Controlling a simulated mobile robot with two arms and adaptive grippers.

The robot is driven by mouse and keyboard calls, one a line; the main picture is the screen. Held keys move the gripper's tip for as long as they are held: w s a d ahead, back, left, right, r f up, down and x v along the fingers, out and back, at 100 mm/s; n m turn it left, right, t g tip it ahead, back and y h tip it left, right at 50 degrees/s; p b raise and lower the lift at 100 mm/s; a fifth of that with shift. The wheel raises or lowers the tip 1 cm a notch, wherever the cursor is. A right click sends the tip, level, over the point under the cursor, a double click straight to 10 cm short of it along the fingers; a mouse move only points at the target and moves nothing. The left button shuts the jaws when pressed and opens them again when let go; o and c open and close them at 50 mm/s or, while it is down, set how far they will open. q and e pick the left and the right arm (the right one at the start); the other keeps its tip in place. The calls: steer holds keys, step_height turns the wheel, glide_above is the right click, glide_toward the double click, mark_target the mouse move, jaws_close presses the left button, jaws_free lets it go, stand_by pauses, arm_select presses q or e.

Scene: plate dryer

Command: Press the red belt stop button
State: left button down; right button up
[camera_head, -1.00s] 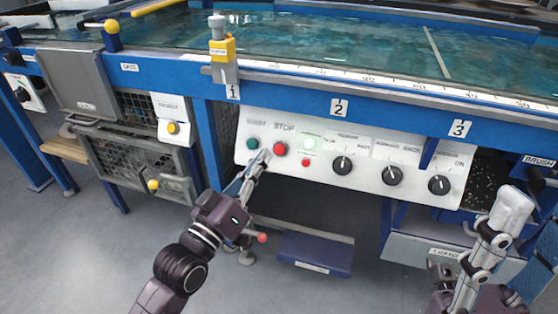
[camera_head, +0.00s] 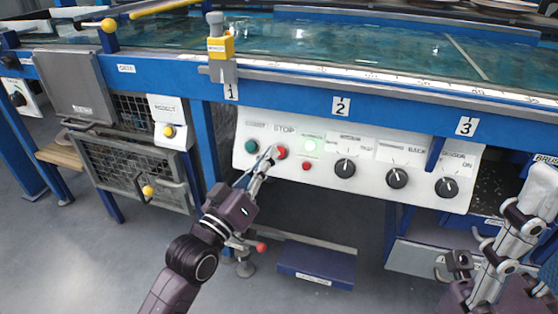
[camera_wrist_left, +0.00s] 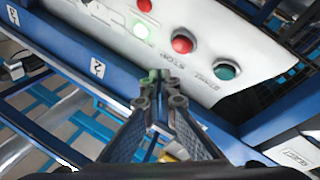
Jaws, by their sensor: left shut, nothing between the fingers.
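The red stop button (camera_head: 281,153) sits on the white control panel under the label STOP, right of a green button (camera_head: 251,146). In the left wrist view the red button (camera_wrist_left: 182,44) is fully visible above the fingertips. My left gripper (camera_head: 270,154) is shut and empty. Its tips overlap the button's left edge in the head view. In the left wrist view the tips (camera_wrist_left: 160,76) appear below and left of the button, with a visible gap in the picture. Contact cannot be confirmed. My right gripper (camera_head: 540,190) is at the right edge, away from the button; its finger opening is unclear.
A lit green lamp (camera_head: 311,146), a small red button (camera_head: 306,167) and black knobs (camera_head: 345,168) lie right of the stop button. A blue box (camera_head: 316,264) is below the panel. Open floor lies in front.

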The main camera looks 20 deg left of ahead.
arm_select(q)
steer(key=shift+w+f, duration=0.35)
steer(key=shift+w, duration=0.3)
steer(key=shift+w+f, duration=0.3)
steer(key=shift+w, duration=0.3)
stand_by(0.6)
steer(key=shift+w+f, duration=0.1)
steer(key=shift+w, duration=0.1)
steer(key=shift+w+f, duration=0.1)
steer(key=shift+w, duration=0.05)
